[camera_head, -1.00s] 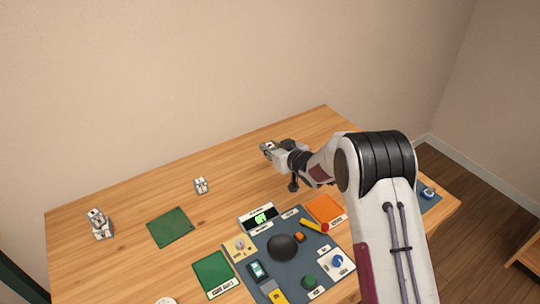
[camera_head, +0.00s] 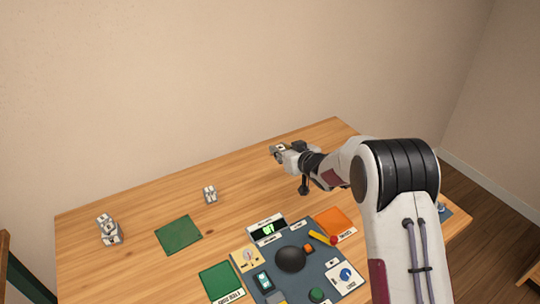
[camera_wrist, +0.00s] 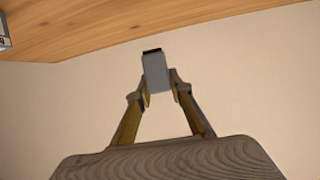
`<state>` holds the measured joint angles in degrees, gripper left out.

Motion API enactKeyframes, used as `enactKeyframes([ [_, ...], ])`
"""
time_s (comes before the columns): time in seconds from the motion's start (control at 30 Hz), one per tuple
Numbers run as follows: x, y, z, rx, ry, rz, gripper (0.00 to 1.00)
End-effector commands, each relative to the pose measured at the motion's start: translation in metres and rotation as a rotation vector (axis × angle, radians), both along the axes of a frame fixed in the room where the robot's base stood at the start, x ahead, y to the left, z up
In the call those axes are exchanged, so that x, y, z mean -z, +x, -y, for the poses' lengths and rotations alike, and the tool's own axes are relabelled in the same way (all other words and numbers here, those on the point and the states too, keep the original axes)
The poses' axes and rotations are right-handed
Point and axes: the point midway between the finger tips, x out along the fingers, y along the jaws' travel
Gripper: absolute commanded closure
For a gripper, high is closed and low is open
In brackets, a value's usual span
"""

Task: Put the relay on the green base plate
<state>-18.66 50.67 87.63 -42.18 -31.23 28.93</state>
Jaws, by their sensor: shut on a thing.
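My gripper (camera_head: 281,151) is over the far part of the table. In the wrist view its two fingers (camera_wrist: 160,88) are closed on a small grey block (camera_wrist: 156,70) with a dark end, which appears to be the relay; its markings cannot be read. It is held in the air, with wall behind it in that view. A plain dark green plate (camera_head: 178,235) lies bare on the table at left. A second green square (camera_head: 221,281), with a white label strip, is at the panel's left edge. Which one is the base plate I cannot tell for certain.
A small white-grey block (camera_head: 211,194) stands behind the plain plate. A larger grey-white device (camera_head: 110,229) stands at far left. A dark panel (camera_head: 268,252) with a black dome (camera_head: 291,259), switches, a display and an orange square (camera_head: 334,223) lies front centre.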

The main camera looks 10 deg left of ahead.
Motion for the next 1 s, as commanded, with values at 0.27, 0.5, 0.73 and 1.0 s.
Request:
enactKeyframes([
  [0.27, 0.0, -0.001, -0.003, -0.004, 0.0, 0.001, 1.0],
  [0.5, -0.006, -0.014, -0.03, -0.041, 0.003, 0.007, 1.0],
  [0.73, -0.016, -0.049, -0.084, -0.117, 0.007, 0.01, 1.0],
  [1.0, -0.021, -0.113, -0.151, -0.222, 0.014, -0.004, 1.0],
])
